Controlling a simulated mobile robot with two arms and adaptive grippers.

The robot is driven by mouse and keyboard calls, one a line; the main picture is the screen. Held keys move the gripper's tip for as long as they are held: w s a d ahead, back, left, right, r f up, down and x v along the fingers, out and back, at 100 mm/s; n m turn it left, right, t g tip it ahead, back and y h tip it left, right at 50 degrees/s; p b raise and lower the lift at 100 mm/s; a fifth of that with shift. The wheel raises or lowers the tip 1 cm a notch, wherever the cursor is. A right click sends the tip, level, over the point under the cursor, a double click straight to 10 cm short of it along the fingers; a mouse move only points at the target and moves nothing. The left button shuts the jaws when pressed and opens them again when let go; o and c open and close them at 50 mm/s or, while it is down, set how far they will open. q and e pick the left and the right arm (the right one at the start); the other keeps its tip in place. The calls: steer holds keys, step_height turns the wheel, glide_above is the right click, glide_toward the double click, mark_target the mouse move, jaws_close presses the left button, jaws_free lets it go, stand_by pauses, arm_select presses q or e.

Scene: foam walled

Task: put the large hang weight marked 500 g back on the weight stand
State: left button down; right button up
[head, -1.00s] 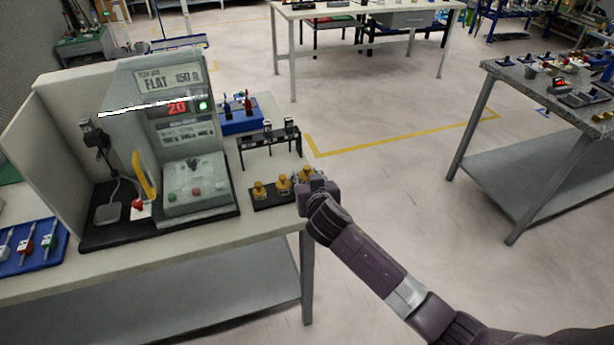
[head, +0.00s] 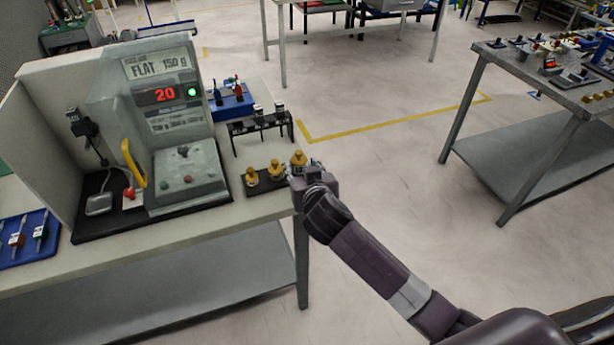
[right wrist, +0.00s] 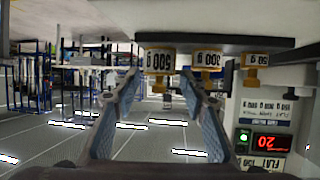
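Several brass weights stand upright in a row on the black weight stand (head: 267,186) at the table's front right corner. The large weight marked 500 g (head: 298,159) is the rightmost. In the upside-down right wrist view this 500 g weight (right wrist: 158,61) sits at the left end of the stand (right wrist: 225,43). My right gripper (head: 301,172) is just beside it; in the wrist view its fingers (right wrist: 160,76) are apart, with the weight showing between the tips and gaps on both sides. My left gripper is not in view.
A grey machine with a red display (head: 160,95) stands left of the stand. A black rack (head: 260,124) and a blue tray (head: 232,101) are behind it. Another blue tray (head: 30,238) lies far left. Floor right of the table is open, up to a grey table (head: 540,75).

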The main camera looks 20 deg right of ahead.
steer(key=v, duration=0.7)
steer(key=shift+s, duration=0.25)
steer(key=s+d+f+n+g+y, duration=0.15)
steer(key=s+f+g, duration=0.5)
steer(key=s, duration=0.85)
steer(key=s+d+f+n+g, duration=0.15)
steer(key=s+f+g, duration=0.25)
steer(key=s+f, duration=1.05)
steer(key=f, duration=1)
steer(key=s+f, duration=0.2)
steer(key=f, duration=0.9)
steer(key=s+d+f+g, duration=0.2)
steer(key=s+f, duration=1.4)
steer(key=s, duration=0.1)
steer(key=shift+s+f+n, duration=0.2)
steer(key=shift+s+n, duration=0.05)
steer(key=shift+n, duration=0.15)
